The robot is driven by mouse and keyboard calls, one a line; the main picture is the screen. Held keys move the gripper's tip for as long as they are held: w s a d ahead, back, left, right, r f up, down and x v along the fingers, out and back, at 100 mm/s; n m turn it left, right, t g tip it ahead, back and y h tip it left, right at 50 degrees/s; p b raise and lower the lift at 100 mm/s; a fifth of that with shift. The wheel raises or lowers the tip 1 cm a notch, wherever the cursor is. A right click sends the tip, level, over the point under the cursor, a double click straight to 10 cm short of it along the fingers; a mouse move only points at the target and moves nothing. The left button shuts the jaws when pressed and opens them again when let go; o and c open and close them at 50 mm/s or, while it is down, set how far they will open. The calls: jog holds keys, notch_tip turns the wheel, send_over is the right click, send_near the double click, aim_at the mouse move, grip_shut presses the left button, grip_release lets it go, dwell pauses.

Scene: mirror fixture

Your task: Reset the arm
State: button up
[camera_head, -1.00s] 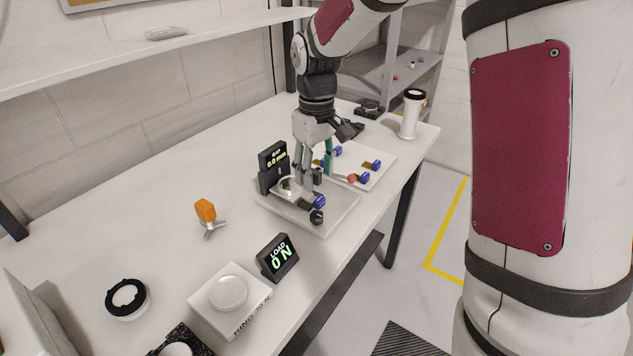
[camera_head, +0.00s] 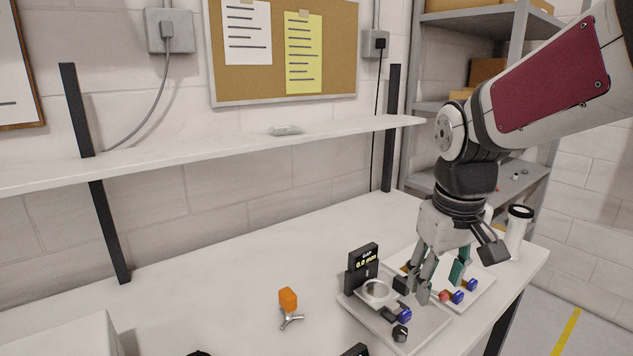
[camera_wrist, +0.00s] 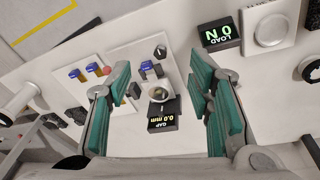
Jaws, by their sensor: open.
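My gripper (camera_head: 440,277) hangs from my arm over the right part of the table, fingers pointing down. In the wrist view my gripper (camera_wrist: 160,112) is open, its two green-padded fingers wide apart with nothing between the pads. Below it is the mirror fixture (camera_head: 430,333), a pale plate with a ring mount (camera_head: 377,291), blue knobs and a black knob. The ring mount also shows in the wrist view (camera_wrist: 159,93), beyond and between the fingers. A black gap display (camera_head: 363,266) reading 0.0 mm stands beside the ring.
A second plate (camera_head: 482,296) with blue and red knobs lies behind my gripper. A white cylinder with a black top (camera_head: 517,232) stands at the table's right end. A shelf (camera_head: 230,148) spans the back wall.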

jog(key=s+r+m+t, duration=0.2)
jog(key=s+m+t, duration=0.1)
jog(key=s, duration=1.3)
jog(key=shift+s+r+y, duration=0.2)
jog(key=shift+r+y, duration=0.05)
jog(key=shift+y, duration=0.05)
jog(key=shift+d, duration=0.1)
jog(key=shift+c, duration=0.4)
